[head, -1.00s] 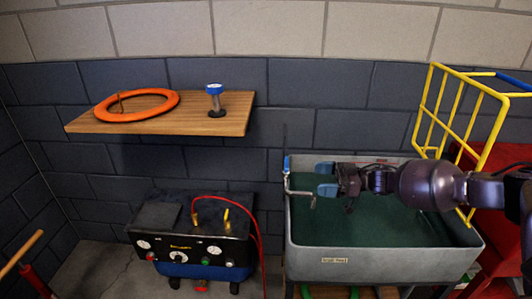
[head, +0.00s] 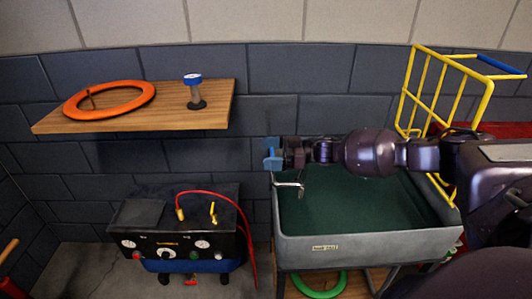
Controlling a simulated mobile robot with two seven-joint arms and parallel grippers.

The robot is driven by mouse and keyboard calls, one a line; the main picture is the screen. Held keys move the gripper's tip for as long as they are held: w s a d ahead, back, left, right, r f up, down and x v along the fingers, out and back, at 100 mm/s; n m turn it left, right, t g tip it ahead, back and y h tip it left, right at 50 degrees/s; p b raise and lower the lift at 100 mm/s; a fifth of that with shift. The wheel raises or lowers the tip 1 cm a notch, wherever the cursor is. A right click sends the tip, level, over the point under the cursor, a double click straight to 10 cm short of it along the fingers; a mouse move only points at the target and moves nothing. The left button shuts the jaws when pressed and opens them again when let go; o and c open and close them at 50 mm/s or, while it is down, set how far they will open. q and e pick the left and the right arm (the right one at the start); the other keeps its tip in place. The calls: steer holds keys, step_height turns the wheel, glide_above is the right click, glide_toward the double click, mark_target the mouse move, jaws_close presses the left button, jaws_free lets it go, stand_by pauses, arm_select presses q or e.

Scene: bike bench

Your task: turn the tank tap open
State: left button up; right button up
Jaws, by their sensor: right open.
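The grey tank (head: 350,247) with dark green inside stands at the right of the head view. Its tap shows as a bent silver spout (head: 290,186) at the tank's back left corner. The tap's blue handle cannot be told apart from my blue fingertips. My right gripper (head: 271,153) reaches in from the right over the tank, level, with its fingertips at the tap's top, just above the spout. It is open. Whether the fingers touch the handle is not clear. My left gripper is not in view.
A wooden shelf (head: 140,122) holds an orange ring (head: 72,107) and a blue-topped stand (head: 194,92). A compressor-like box (head: 165,242) with gauges and a red hose stands left of the tank. A yellow rack (head: 407,92) is behind my right arm. A green ring (head: 320,292) lies below the tank.

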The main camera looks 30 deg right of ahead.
steer(key=shift+w+a, duration=0.35)
steer(key=shift+a, duration=0.25)
steer(key=shift+c, duration=0.3)
